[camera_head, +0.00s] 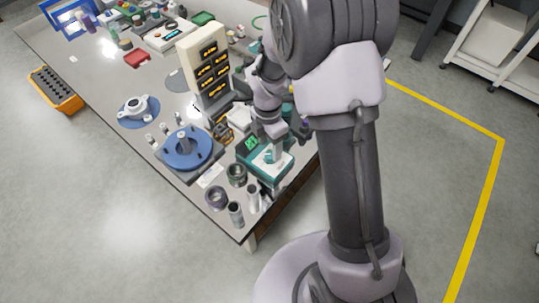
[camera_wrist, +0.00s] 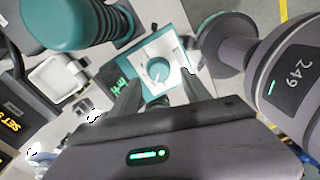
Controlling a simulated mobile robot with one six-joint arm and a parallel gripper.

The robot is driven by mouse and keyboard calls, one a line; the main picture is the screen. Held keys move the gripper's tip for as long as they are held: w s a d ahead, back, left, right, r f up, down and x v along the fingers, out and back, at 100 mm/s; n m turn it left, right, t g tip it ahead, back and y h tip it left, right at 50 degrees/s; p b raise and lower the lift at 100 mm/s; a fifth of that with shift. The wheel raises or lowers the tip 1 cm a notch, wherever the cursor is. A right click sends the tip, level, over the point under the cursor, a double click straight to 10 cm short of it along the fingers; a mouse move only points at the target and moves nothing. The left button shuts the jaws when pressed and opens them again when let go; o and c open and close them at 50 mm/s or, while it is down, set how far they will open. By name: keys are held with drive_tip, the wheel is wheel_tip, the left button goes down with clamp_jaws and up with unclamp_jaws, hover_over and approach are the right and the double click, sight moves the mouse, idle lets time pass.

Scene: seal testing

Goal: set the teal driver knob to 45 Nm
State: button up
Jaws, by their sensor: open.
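The teal driver unit (camera_head: 283,172) stands near the front right edge of the table in the head view. It has a dark display with green digits (camera_head: 250,143) and a pale plate. In the wrist view the display (camera_wrist: 115,87) sits left of the pale plate (camera_wrist: 177,56). I cannot tell the height gap.
A blue round fixture (camera_head: 188,160) stands left of the unit, and a tall cream display panel (camera_head: 205,65) behind it. Several metal cups and cylinders (camera_head: 217,197) crowd the front corner. In the wrist view a teal ribbed cylinder (camera_wrist: 72,22) stands close at upper left.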

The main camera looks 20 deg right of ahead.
sight(270, 154)
wheel_tip(270, 154, down, 3)
drive_tip(key=shift+f+b, duration=0.15)
drive_tip(key=shift+b, duration=0.3)
drive_tip(key=shift+c, duration=0.2)
clamp_jaws()
